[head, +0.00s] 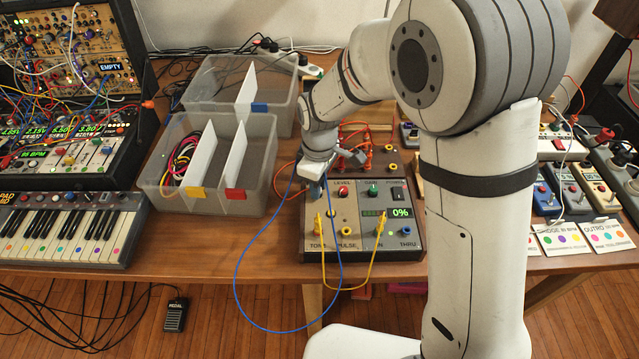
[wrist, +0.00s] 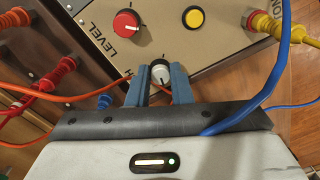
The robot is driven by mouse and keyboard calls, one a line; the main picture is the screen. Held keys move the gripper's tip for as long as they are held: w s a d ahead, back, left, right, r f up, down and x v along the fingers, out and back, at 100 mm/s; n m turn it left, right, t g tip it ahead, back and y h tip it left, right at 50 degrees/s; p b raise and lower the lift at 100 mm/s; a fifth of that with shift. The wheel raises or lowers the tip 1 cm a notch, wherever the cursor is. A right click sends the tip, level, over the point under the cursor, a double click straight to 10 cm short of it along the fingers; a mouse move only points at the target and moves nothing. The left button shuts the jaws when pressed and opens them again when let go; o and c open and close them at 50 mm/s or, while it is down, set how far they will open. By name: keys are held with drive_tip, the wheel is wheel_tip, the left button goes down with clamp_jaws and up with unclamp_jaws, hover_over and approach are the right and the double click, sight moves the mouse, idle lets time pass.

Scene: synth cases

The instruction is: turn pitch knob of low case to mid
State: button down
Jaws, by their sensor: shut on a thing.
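The low case (head: 350,245) is a grey-beige box at the table's front edge, with a lit display (head: 401,212) reading 0%. My gripper (head: 315,188) is over its upper left corner and hides what is under it in the head view. In the wrist view my gripper's blue fingers (wrist: 161,75) are shut on a white-capped knob (wrist: 160,71), one finger on each side. Its label is mostly covered, so I cannot read it in full. The red LEVEL knob (wrist: 126,23) and a yellow button (wrist: 194,18) sit beside it.
A blue cable (wrist: 280,60) runs close by my gripper. A yellow cable (head: 375,268) loops over the case front. Orange cables (wrist: 70,88) pass on the left. A clear divided bin (head: 262,190) stands left, and small pedals (head: 546,198) right.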

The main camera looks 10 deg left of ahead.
drive_tip(key=m, duration=0.7)
drive_tip(key=shift+r, duration=0.1)
drive_tip(key=m, duration=0.4)
drive_tip(key=shift+a, duration=0.1)
drive_tip(key=shift+m, duration=2.1)
drive_tip(key=shift+t, duration=0.3)
drive_tip(key=c, duration=1.7)
unclamp_jaws()
drive_tip(key=shift+w, duration=0.1)
drive_tip(key=o, duration=0.4)
drive_tip(key=r, duration=0.7)
drive_tip(key=shift+d+r+p, duration=0.2)
drive_tip(key=shift+r+p, duration=0.15)
drive_tip(key=shift+p, duration=0.05)
